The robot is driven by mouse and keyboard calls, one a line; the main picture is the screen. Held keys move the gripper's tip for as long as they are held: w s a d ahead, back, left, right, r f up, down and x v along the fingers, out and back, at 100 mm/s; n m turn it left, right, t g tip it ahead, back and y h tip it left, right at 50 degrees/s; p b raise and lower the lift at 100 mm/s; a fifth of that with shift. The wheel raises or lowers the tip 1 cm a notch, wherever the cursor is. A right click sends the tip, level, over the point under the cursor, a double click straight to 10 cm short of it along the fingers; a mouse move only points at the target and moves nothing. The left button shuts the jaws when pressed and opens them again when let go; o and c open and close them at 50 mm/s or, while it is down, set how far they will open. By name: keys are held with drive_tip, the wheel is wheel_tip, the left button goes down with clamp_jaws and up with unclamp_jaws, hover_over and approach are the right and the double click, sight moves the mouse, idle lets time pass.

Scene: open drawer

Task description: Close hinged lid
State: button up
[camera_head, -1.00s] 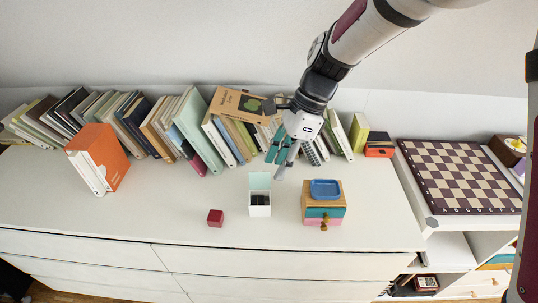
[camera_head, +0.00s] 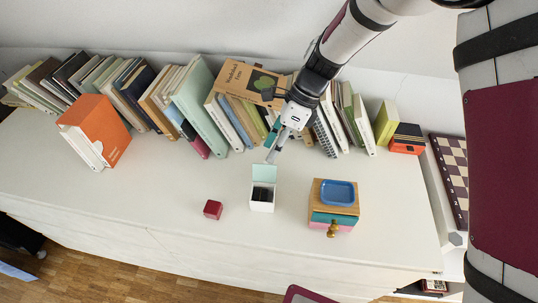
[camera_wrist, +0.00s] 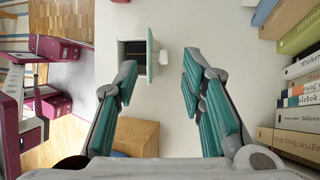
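A small white box (camera_head: 262,199) with dark contents stands on the white cabinet top. Its mint green hinged lid (camera_head: 264,174) is open and stands up at the back of the box. In the wrist view the box (camera_wrist: 122,52) shows from above, with the lid (camera_wrist: 150,60) seen nearly edge-on. A small white piece sits beside the lid there. My gripper (camera_head: 273,152) is behind and above the lid, pointing down. In the wrist view my gripper (camera_wrist: 158,68) is open and empty, its two fingers spread to either side of the lid in the picture. I see no clear contact.
A dark red cube (camera_head: 213,210) lies left of the box. A small wooden drawer chest (camera_head: 322,198) with a blue tray (camera_head: 338,192) stands to its right. A row of books (camera_head: 200,110) lines the wall behind. The front cabinet top is clear.

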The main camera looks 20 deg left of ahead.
sight(266, 163)
drive_tip(key=shift+x, duration=2.15)
drive_tip(key=shift+c, duration=0.6)
clamp_jaws()
